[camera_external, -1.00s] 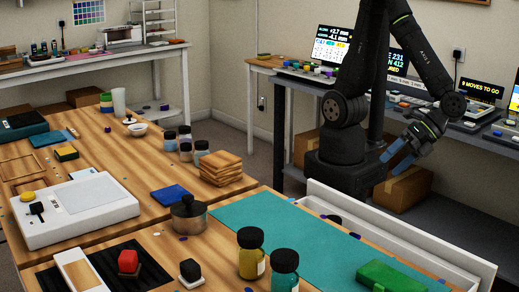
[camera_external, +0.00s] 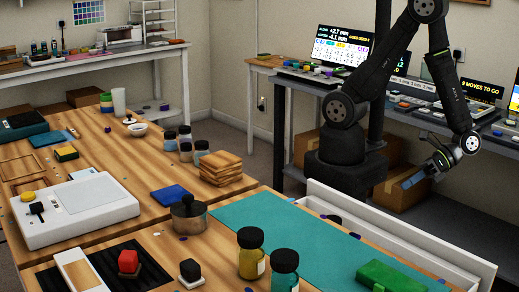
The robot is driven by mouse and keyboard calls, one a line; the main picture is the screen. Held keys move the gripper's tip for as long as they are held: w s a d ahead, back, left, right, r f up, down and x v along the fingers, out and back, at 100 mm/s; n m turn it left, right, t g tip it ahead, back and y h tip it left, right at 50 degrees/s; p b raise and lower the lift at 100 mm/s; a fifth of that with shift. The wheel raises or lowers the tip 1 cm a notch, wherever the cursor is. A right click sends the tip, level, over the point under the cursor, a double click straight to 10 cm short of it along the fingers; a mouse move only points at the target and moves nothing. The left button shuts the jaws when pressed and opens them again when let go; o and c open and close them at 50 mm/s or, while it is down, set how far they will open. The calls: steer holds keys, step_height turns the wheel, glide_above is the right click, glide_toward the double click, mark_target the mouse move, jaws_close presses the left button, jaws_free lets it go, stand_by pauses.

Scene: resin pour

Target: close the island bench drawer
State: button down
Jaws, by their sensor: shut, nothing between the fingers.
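The island bench drawer (camera_external: 400,241) is a white-fronted drawer at the right side of the wooden bench (camera_external: 222,224). It stands open, with a gap between its front and the bench edge. A few small dark items show inside it, and the rest of its inside is hidden by the bench top. My gripper (camera_external: 408,183) is beyond the drawer front in the picture, above and apart from it. Its bluish fingers point to the lower left, are shut and hold nothing.
On the bench are a teal mat (camera_external: 290,228), a green case (camera_external: 391,275), a yellow jar (camera_external: 251,252), a teal jar (camera_external: 285,268) and a metal pot (camera_external: 189,215). Cardboard boxes (camera_external: 405,190) and a back desk with screens (camera_external: 342,46) stand behind my arm.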

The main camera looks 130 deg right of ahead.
steer(key=s+d+f+n+t+y, duration=0.3)
steer(key=s+d+f+n+t, duration=0.15)
steer(key=f+n, duration=0.2)
steer(key=s+d+f+n+t+y, duration=0.35)
steer(key=d+f+n, duration=0.25)
steer(key=f, duration=0.2)
glide_toward(364, 219)
steer(key=shift+h, duration=0.45)
steer(key=w+d+f, duration=0.1)
steer(key=w+f, duration=0.1)
steer(key=w, duration=0.1)
steer(key=w+d+f, duration=0.1)
steer(key=w, duration=0.1)
steer(key=shift+d, duration=0.35)
steer(key=shift+w, duration=0.2)
steer(key=w, duration=1.7)
steer(key=shift+w, duration=0.35)
steer(key=shift+w+a+r, duration=0.1)
steer(key=shift+r, duration=0.05)
